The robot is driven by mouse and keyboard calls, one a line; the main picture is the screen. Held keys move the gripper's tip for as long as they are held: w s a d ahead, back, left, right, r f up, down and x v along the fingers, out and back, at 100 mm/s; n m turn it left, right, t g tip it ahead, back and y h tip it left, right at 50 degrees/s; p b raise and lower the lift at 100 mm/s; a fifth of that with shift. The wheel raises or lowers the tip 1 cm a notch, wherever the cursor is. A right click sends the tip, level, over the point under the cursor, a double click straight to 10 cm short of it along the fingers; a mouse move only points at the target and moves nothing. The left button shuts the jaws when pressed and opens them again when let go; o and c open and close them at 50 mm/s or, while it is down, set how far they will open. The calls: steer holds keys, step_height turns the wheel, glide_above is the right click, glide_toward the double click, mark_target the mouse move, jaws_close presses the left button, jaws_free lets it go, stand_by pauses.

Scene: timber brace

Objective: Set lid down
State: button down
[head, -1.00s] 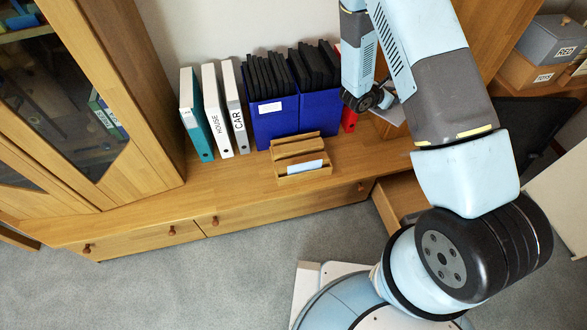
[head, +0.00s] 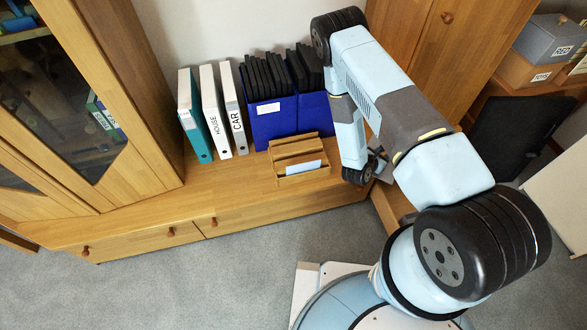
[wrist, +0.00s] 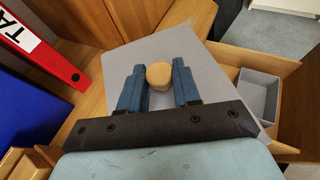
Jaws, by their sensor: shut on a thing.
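In the wrist view my gripper (wrist: 158,73) is shut on the round wooden knob (wrist: 159,78) of a flat grey lid (wrist: 208,70). The lid lies beneath the fingers and looks turned relative to the wooden edges around it. It covers part of an open wooden drawer (wrist: 287,73). I cannot tell whether the lid touches anything below. In the head view my arm hides the fingers and knob.
A grey open bin (wrist: 260,92) sits in the drawer, right of the lid. A red binder (wrist: 45,48) and blue file holder (wrist: 22,105) stand to the left. The head view shows a wooden letter rack (head: 300,160) on the cabinet top.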

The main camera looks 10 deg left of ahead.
mark_target(370, 145)
steer(key=shift+s+f, duration=0.1)
steer(key=shift+f, duration=0.1)
steer(key=w+a+f, duration=0.1)
steer(key=w, duration=0.2)
steer(key=w+f, duration=0.2)
steer(key=w, duration=0.1)
steer(key=w+a+f, duration=0.1)
steer(key=w, duration=0.2)
steer(key=shift+a+f, duration=0.2)
steer(key=shift+a, duration=0.1)
steer(key=w+f, duration=0.1)
steer(key=f, duration=0.1)
steer(key=w+f, duration=0.1)
steer(key=w, duration=0.1)
steer(key=shift+a+f, duration=0.35)
steer(key=shift+a, duration=0.05)
steer(key=shift+w+a+f, duration=0.2)
steer(key=shift+w+f, duration=0.3)
steer(key=shift+f, duration=0.15)
steer(key=shift+w+f, duration=0.15)
steer(key=shift+f, duration=0.75)
steer(key=shift+w+f, duration=0.1)
steer(key=shift+f, duration=0.8)
steer(key=c, duration=0.8)
jaws_free()
